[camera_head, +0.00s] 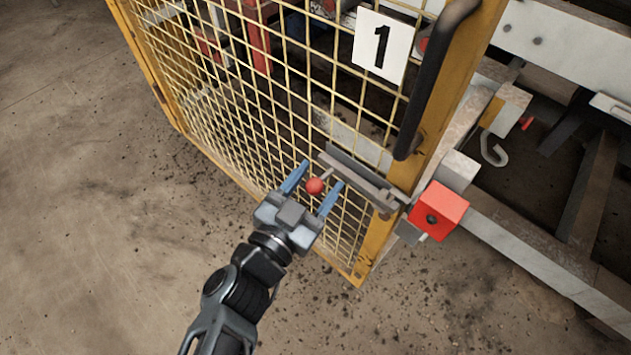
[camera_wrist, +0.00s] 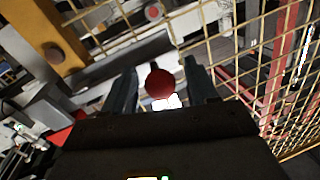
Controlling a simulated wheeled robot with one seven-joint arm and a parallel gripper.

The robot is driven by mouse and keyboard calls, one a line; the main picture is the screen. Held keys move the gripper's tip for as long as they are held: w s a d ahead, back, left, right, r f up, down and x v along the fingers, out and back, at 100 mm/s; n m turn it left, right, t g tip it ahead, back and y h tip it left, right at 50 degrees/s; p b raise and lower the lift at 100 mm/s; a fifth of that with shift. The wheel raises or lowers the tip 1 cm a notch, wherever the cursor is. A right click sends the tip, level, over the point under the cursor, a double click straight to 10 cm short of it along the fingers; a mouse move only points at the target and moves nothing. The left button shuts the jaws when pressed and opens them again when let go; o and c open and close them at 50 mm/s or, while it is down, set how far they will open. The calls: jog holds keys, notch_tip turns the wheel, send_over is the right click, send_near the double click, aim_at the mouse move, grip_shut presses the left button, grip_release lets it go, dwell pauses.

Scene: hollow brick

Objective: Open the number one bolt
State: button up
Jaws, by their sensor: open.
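The number one bolt (camera_head: 362,181) is a grey metal bar with a red ball knob (camera_head: 315,186), mounted on a yellow mesh gate. A white sign (camera_head: 382,45) with a black 1 hangs above it on the mesh. My gripper (camera_head: 325,179) is open, with its two blue fingers on either side of the red knob. In the wrist view the red knob (camera_wrist: 160,83) shows between the two fingers, with a visible gap on each side. The fingers do not appear to touch it. The bolt's right end reaches the yellow gate post (camera_head: 377,243).
A red block (camera_head: 438,211) sits right of the post beside the bolt's end. A black handle (camera_head: 432,82) runs along the gate's edge above the bolt. White beams and machinery stand behind and right of the gate. The concrete floor (camera_head: 90,200) on the left is clear.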

jog(key=v, duration=0.7)
jog(key=shift+s+a, duration=0.15)
jog(key=shift+s, duration=0.25)
